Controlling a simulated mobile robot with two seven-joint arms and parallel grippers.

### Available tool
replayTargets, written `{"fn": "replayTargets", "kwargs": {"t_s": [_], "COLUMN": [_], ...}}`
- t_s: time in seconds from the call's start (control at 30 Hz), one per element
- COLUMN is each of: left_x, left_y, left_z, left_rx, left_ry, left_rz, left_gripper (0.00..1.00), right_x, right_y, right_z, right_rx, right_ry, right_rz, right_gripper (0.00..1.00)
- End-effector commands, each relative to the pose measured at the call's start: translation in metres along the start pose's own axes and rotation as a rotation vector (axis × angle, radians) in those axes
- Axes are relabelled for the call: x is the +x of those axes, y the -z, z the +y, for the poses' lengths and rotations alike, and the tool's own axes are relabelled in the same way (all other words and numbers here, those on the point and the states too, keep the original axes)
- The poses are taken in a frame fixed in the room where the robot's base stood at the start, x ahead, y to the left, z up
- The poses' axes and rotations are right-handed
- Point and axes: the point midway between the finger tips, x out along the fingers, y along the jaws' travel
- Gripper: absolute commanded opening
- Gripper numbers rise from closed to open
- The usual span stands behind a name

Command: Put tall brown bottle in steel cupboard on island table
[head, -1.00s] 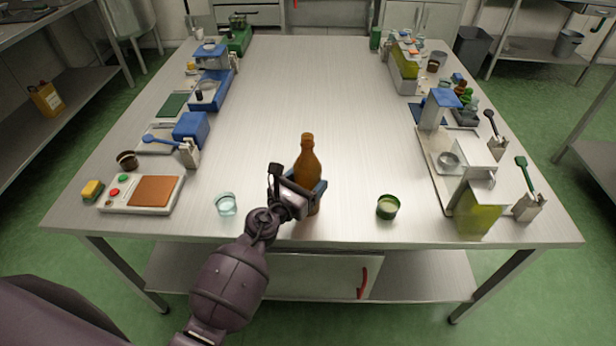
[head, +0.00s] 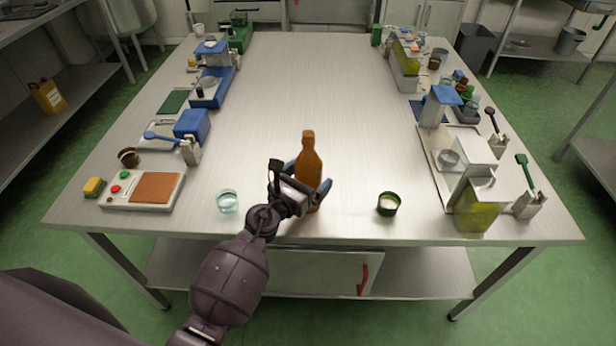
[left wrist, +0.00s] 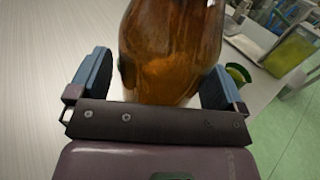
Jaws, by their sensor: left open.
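The tall brown bottle (head: 309,165) stands upright on the steel island table (head: 330,110), near its front edge. My left gripper (head: 306,190) is at the lower part of the bottle, with its fingers open on either side of it. In the left wrist view the bottle (left wrist: 172,50) fills the space between the two blue fingers, and a gap shows beside the fingers. The steel cupboard (head: 318,272) is under the tabletop on the lower shelf, its door front showing a red handle (head: 363,280). The inside of the cupboard is hidden. My right gripper is not in view.
A clear glass (head: 228,201) stands left of the gripper and a green cup (head: 388,203) stands to the right. A scale with an orange pad (head: 156,187) is at the left edge, and a yellow-green container (head: 478,208) at the right. The table's middle is clear.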

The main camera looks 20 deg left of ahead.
Motion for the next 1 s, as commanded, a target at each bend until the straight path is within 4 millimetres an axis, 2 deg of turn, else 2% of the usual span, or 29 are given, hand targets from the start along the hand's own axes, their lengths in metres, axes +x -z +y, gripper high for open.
{"fn": "replayTargets", "kwargs": {"t_s": [0.4, 0.6, 0.8, 1.0], "left_x": [-0.072, -0.102, -0.116, -0.119], "left_y": [0.003, 0.003, 0.002, 0.001], "left_z": [0.001, 0.001, 0.000, 0.000], "left_rx": [0.001, 0.000, 0.000, -0.013], "left_ry": [0.000, -0.001, 0.000, -0.002], "left_rz": [0.005, 0.004, 0.003, 0.001], "left_gripper": [0.96, 0.96, 0.96, 0.96], "right_x": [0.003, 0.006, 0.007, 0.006], "right_y": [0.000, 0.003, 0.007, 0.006], "right_z": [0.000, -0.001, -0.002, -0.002], "right_rx": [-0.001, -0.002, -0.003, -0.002], "right_ry": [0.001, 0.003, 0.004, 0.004], "right_rz": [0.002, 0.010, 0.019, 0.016], "right_gripper": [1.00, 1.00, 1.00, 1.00]}}
